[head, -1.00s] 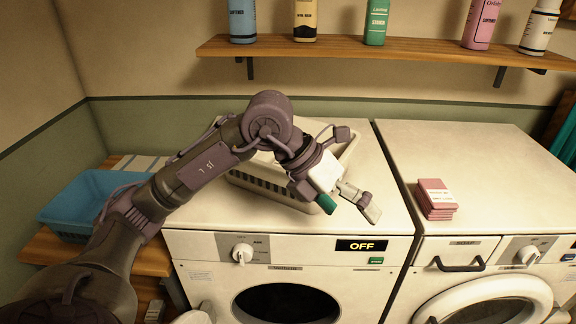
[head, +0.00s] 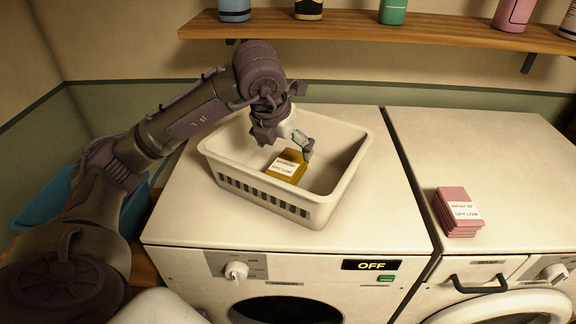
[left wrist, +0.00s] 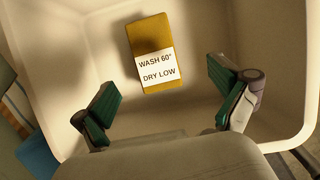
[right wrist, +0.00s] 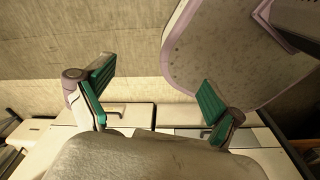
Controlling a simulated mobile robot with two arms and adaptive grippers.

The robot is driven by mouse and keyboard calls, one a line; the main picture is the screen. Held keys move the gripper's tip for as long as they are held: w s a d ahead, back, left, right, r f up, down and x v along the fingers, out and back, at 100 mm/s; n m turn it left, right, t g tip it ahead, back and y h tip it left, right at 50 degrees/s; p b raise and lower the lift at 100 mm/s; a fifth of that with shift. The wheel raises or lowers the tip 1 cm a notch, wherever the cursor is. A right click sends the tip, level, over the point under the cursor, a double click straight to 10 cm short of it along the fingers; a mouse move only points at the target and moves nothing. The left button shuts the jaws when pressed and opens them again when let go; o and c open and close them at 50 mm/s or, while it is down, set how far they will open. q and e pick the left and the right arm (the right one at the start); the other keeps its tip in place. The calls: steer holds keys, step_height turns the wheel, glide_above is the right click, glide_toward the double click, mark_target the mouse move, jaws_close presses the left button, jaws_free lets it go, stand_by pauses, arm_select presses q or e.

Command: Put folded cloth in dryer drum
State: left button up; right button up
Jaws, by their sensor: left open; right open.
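The yellow folded cloth (head: 286,166) with a white label lies in the white basket (head: 262,196), on top of the left machine. In the left wrist view the cloth (left wrist: 150,40) reads "WASH 60° DRY LOW". My left gripper (head: 292,140) is over the basket, open and empty; the cloth shows ahead, between the directions of its two fingers (left wrist: 168,95). My right gripper (right wrist: 156,92) is open and empty, seen only in the right wrist view. The left machine (head: 380,215) shows "OFF" and a dark round opening (head: 285,312) at the front, cut off by the picture edge.
A stack of pink labelled pieces (head: 458,214) sits on the right machine (head: 520,180), which has a soap drawer. A wooden shelf (head: 400,27) with bottles runs above. A blue bin (head: 50,205) is partly behind my left arm. Both machine tops have bare room.

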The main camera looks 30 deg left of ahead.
mark_target(287, 163)
arm_select(q)
steer(key=x, duration=0.2)
steer(key=shift+w+a+f, duration=0.15)
steer(key=shift+w+f, duration=0.1)
steer(key=shift+f, duration=0.05)
steer(key=shift+p+x, duration=0.95)
steer(key=shift+x, duration=0.05)
steer(key=x, duration=0.1)
steer(key=p+x, duration=0.1)
steer(key=x, duration=0.1)
steer(key=shift+a+f, duration=0.2)
steer(key=shift+a, duration=0.1)
steer(key=shift+f, duration=0.2)
steer(key=shift+r, duration=0.1)
arm_select(e)
steer(key=r, duration=0.3)
steer(key=shift+w+a, duration=0.2)
steer(key=shift+w, duration=0.2)
arm_select(q)
steer(key=shift+f+b, duration=0.25)
steer(key=shift+b, duration=0.25)
arm_select(e)
steer(key=shift+w+f, duration=0.1)
steer(key=shift+f, duration=0.25)
